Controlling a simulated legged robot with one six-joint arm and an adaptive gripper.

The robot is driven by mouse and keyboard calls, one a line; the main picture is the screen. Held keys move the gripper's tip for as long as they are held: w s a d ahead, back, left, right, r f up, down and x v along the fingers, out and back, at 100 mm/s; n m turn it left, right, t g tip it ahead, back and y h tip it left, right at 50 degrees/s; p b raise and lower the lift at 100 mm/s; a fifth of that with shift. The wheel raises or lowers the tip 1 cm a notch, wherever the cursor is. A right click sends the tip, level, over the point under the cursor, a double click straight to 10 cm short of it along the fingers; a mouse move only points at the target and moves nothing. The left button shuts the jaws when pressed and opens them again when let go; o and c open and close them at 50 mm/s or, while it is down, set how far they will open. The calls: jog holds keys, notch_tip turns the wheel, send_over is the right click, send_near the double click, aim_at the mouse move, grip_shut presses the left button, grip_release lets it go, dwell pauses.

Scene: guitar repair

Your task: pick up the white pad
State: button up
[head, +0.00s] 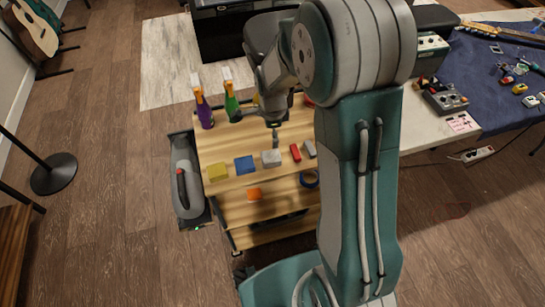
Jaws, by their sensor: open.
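The white pad (271,159) is a small pale block on the top of the wooden cart (230,190), in the row near the cart's front edge. A blue block lies to its left and a red one to its right. My gripper (275,133) is over the cart, just behind and above the pad in the picture. It is open and nothing shows between its fingers. The gripper is small in the head view, so its exact height over the pad is hard to tell. My arm hides the right part of the cart.
A blue block (245,165), a yellow block (217,172), a red piece (295,152) and a grey piece (309,149) share the row. Purple (204,113) and green (231,103) spray bottles stand behind. A blue-covered table (490,70) is at right.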

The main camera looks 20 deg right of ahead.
aim_at(271, 156)
jog(key=f, duration=0.2)
jog(key=a+f, duration=0.1)
jog(key=f, duration=0.1)
jog(key=shift+f, duration=0.4)
jog(key=f, duration=0.4)
jog(key=shift+s+d+f, duration=0.15)
jog(key=shift+s+d, duration=0.15)
jog(key=shift+s, duration=0.05)
jog(key=shift+f, duration=0.5)
jog(key=shift+a, duration=0.1)
jog(key=c, duration=0.8)
